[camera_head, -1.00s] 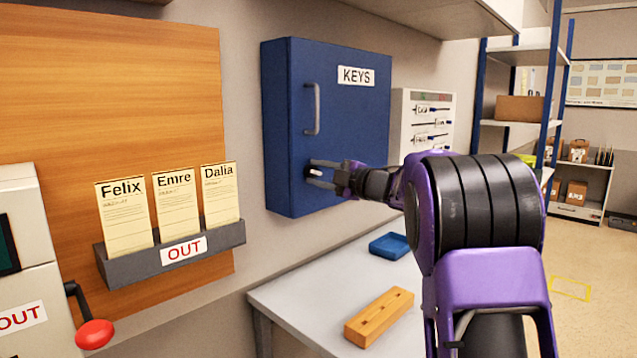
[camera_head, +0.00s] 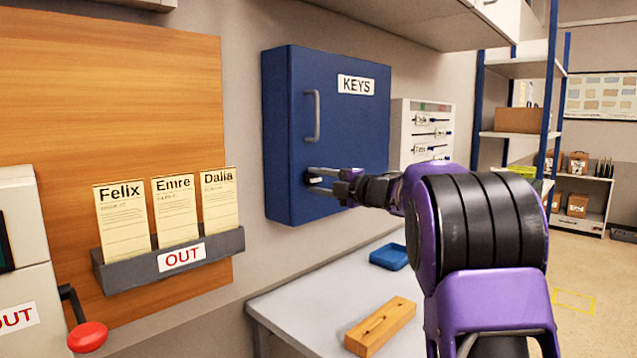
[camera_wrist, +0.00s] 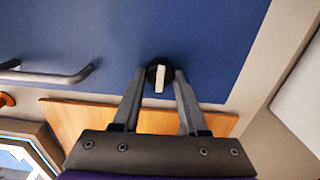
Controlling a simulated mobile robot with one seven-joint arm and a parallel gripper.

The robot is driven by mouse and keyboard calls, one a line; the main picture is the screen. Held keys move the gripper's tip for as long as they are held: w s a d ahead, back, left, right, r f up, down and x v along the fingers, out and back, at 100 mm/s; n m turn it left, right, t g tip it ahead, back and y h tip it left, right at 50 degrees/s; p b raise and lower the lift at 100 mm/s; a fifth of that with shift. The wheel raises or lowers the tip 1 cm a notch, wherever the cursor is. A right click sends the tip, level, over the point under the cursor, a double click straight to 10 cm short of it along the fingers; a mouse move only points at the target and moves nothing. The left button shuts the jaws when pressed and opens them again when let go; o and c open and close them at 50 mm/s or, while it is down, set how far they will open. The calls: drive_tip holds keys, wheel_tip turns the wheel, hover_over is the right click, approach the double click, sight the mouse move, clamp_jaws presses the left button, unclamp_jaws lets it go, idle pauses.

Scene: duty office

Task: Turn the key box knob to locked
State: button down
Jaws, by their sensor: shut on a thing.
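The blue key box (camera_head: 345,120), labelled KEYS, hangs on the wall with its door shut. Its knob (camera_head: 313,179) is low on the door, below the handle, and partly hidden by my fingers in the head view. In the wrist view the knob (camera_wrist: 160,72) is round and black with a white pointer bar, which looks nearly upright in that picture. My gripper (camera_head: 318,180) is at the door, with one finger on each side of the knob. The wrist view shows my gripper (camera_wrist: 160,78) shut on the knob.
A grey door handle (camera_head: 312,116) stands out above the knob. A card rack (camera_head: 215,245) marked OUT is on the wooden board at left. The table below bears a blue tray (camera_head: 389,256) and a wooden block (camera_head: 381,326). A white panel (camera_head: 420,133) is right of the box.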

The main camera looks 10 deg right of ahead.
drive_tip(key=shift+c, duration=2.2)
unclamp_jaws()
drive_tip(key=shift+s+d, duration=0.1)
drive_tip(key=v, duration=1.7)
